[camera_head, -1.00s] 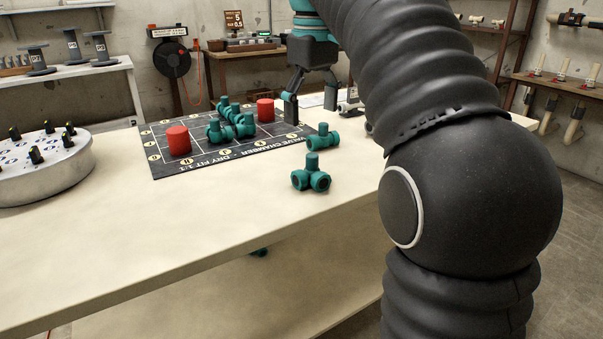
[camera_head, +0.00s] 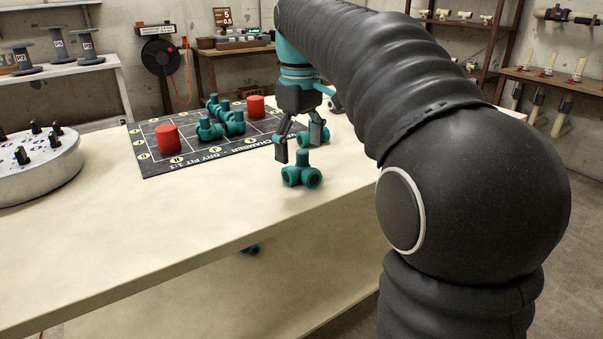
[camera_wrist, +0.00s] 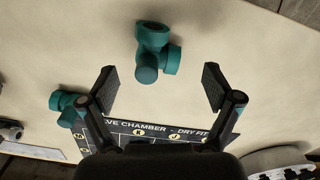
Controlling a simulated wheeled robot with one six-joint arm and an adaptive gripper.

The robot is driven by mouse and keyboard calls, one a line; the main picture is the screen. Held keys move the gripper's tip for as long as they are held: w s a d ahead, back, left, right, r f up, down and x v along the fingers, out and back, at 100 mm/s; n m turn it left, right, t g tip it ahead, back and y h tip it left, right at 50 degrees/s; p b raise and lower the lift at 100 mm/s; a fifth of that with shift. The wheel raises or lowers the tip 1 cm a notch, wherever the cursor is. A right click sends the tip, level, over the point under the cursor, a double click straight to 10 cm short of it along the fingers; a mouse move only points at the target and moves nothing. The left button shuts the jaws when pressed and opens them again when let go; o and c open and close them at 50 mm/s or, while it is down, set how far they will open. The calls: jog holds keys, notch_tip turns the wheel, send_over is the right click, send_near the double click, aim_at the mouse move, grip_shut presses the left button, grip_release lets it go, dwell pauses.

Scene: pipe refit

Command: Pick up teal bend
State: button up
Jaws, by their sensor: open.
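A teal three-way corner fitting (camera_head: 301,172) stands on the pale bench in front of the mat, one stub pointing up. It also shows at top centre in the wrist view (camera_wrist: 152,52). My gripper (camera_head: 300,146) is open and empty, fingers pointing down, just behind and above this fitting. In the wrist view the fitting lies ahead of the spread fingertips (camera_wrist: 160,82), apart from them. A second teal fitting (camera_wrist: 66,102) sits beside the left finger in the wrist view. It is partly hidden behind my gripper in the head view. I cannot tell which fitting is the bend.
A black dry-fit mat (camera_head: 160,171) holds joined teal fittings (camera_head: 222,120) and two red cylinders (camera_head: 167,138) (camera_head: 256,106). A round grey tray with black knobs (camera_head: 38,165) stands at left. The front bench is clear.

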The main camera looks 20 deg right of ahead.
aim_at(299, 167)
jog(key=f, duration=0.5)
jog(key=shift+w+b, duration=0.3)
jog(key=shift+w, duration=0.05)
jog(key=shift+r, duration=0.1)
jog(key=c, duration=1.3)
